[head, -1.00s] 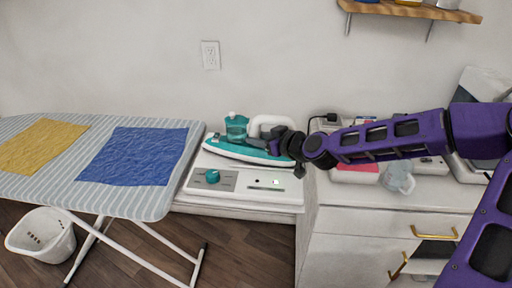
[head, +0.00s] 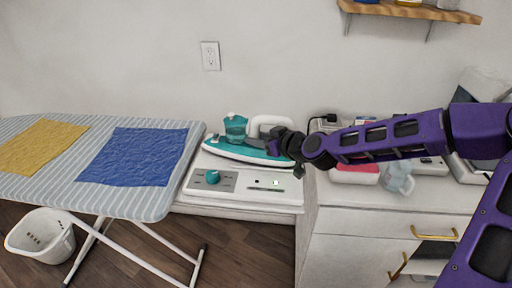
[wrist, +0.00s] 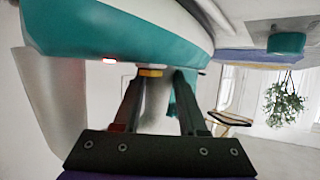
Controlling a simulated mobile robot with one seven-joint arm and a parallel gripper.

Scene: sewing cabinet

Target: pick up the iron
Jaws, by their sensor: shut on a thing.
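The teal and white iron (head: 236,152) rests on the white base unit (head: 210,196), between the ironing board and the cabinet. It has a teal upper part on its left and a white handle loop at its right rear. My gripper (head: 272,143) reaches in from the right and is shut on the iron at its right end. In the wrist view the iron's teal and white body (wrist: 130,35) fills the upper left, close to my gripper's fingers (wrist: 158,90). The exact part between the fingertips is partly hidden.
The striped ironing board (head: 60,195) stands left with a blue cloth (head: 135,156) and a yellow cloth (head: 38,145). A white cabinet (head: 345,225) right of the iron holds a red and white box (head: 355,174) and a clear jug (head: 399,178) beneath my arm. A wooden shelf (head: 410,10) hangs above.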

